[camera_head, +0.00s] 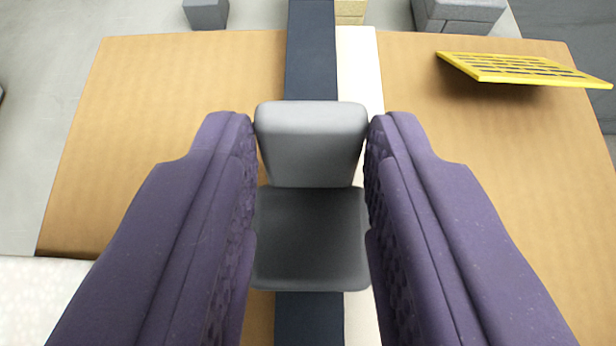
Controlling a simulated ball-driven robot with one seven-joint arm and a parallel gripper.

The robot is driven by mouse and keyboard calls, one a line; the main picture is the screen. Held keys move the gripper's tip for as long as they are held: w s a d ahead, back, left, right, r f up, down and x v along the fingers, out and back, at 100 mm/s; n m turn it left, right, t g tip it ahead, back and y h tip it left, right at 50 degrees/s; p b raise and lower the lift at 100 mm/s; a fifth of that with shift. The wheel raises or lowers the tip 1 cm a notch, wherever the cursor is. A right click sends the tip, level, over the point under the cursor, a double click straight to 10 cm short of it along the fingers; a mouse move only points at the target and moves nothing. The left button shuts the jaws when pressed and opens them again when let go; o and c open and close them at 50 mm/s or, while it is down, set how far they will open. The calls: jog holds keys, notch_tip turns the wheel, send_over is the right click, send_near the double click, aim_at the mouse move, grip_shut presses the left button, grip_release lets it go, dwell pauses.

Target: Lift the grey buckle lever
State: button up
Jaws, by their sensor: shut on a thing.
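The grey buckle lever (312,142) is a light grey block at the middle of the head camera view. It stands up at an angle from the far end of a dark grey buckle base (310,240). The buckle sits on a dark navy strap (311,60) running from the far edge toward me. My gripper (310,135) has two purple fingers, one at each side of the lever. The fingertips close on the lever's left and right sides.
The strap crosses a wide tan box top (170,130), beside a cream strip (360,75). A yellow slotted panel (525,70) sticks out at the upper right. Grey blocks (206,13) stand beyond the far edge. A pale speckled surface (40,300) is at lower left.

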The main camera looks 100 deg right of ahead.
jog(key=shift+a+f+h+b, duration=0.15)
jog(key=shift+a+h+b, duration=0.05)
jog(key=shift+h+b, duration=0.2)
jog(key=o, duration=1.1)
jog(key=shift+c, duration=0.2)
jog(key=v, duration=0.7)
jog(key=shift+w+a, duration=0.2)
jog(key=shift+a, duration=0.15)
